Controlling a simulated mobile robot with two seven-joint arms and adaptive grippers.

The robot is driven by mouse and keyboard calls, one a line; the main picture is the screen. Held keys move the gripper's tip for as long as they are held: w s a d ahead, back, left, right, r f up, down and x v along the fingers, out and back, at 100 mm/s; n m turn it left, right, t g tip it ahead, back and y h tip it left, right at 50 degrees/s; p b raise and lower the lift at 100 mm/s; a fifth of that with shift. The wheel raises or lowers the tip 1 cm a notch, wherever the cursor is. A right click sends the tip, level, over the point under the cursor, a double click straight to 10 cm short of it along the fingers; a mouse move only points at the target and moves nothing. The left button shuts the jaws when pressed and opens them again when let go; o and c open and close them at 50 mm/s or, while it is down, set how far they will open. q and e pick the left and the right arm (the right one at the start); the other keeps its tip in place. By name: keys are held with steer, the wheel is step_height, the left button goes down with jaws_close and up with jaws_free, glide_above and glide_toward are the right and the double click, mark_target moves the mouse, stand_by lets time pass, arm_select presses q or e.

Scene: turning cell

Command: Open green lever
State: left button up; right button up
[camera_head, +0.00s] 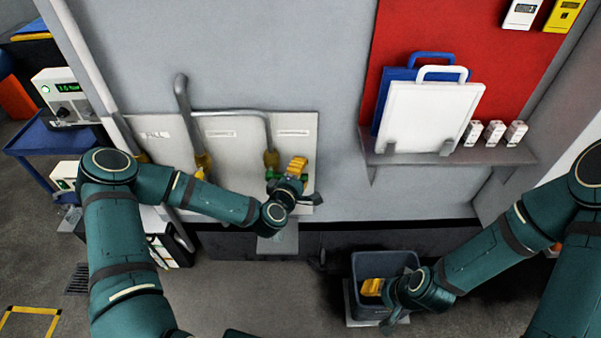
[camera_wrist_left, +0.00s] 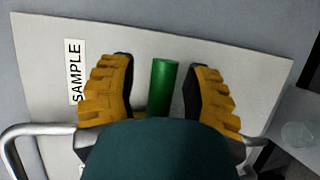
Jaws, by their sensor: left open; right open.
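The green lever (camera_wrist_left: 162,85) shows in the left wrist view as a green bar standing between the two yellow fingers of my left gripper (camera_wrist_left: 160,72), with a gap on each side. In the head view my left gripper (camera_head: 297,167) is at the right pipe on the pale panel, and a bit of the green lever (camera_head: 272,175) shows beside its fingers. The gripper is open, and its wrist hides the lever's lower part. My right gripper (camera_head: 372,287) is open, low over the dark bin, with no object seen in it.
The pale panel (camera_head: 235,150) carries grey pipes with yellow fittings and labels; one label (camera_wrist_left: 76,72) reads SAMPLE. A shelf (camera_head: 450,155) at right holds white and blue boards and small white items. The dark bin (camera_head: 400,262) stands below. Open floor lies at front left.

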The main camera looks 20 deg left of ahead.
arm_select(q)
steer(key=shift+c, duration=0.4)
jaws_close()
steer(key=shift+f, duration=0.2)
steer(key=shift+s+a+f+m+g+y+b, duration=0.4)
steer(key=shift+a+f+m+g+y+b, duration=0.35)
steer(key=shift+a+f+m+y, duration=0.95)
steer(key=shift+s+a+f+m+g+y+b, duration=0.55)
steer(key=shift+a+f+m+y+b, duration=0.5)
steer(key=shift+m, duration=1.25)
steer(key=shift+s+a+f+m+g+y+b, duration=0.3)
steer(key=shift+a+f+m+g+y+b, duration=0.45)
steer(key=shift+a+f+m+y, duration=0.9)
steer(key=shift+d+r+m+h, duration=0.2)
steer(key=shift+r+m+h, duration=0.15)
steer(key=shift+r, duration=0.1)
